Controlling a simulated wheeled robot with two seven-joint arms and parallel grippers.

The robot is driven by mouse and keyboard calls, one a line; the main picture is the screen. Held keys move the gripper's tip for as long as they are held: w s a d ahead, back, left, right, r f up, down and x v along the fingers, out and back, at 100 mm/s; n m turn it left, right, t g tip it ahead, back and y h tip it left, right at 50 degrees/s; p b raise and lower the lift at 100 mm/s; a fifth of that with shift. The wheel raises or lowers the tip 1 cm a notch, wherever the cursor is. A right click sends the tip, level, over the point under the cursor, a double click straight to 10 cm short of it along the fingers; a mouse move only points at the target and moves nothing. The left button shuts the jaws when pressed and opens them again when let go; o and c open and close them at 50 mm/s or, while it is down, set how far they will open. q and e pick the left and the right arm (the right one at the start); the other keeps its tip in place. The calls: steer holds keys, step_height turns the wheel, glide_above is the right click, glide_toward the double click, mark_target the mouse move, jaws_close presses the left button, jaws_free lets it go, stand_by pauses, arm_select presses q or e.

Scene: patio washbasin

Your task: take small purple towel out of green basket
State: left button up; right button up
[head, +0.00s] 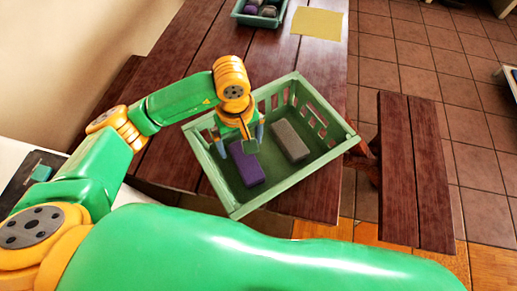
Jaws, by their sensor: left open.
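A green basket (316,173) with slotted walls stands at the near end of the dark red wooden table. A small purple towel (251,171), folded into a block, lies on the basket floor at the left. My left gripper (240,150) points down into the basket, with its fingers apart just above the purple towel. The image does not show clearly whether the fingers touch it. A grey folded towel (290,140) lies in the basket to the right of the purple one. My right gripper is not in view; a large green arm link of mine fills the lower part.
A smaller green basket (240,17) with grey and purple items stands at the far end of the table (195,50). A yellow cloth (317,23) lies flat beside it. A wooden bench (414,170) stands to the right on the tiled floor.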

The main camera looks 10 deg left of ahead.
arm_select(q)
steer(key=b, duration=0.6)
glide_above(246, 161)
steer(key=s, duration=0.1)
step_height(246, 161, down, 7)
steer(key=shift+a+f, duration=0.1)
steer(key=shift+f, duration=0.1)
steer(key=shift+w+f, duration=0.1)
steer(key=shift+f, duration=0.4)
steer(key=f, duration=0.2)
steer(key=f+p, duration=0.1)
steer(key=f, duration=0.2)
steer(key=shift+w+f+p, duration=0.3)
steer(key=shift+p, duration=0.05)
steer(key=shift+f, duration=0.2)
steer(key=shift+w+r, duration=0.1)
steer(key=c, duration=1.3)
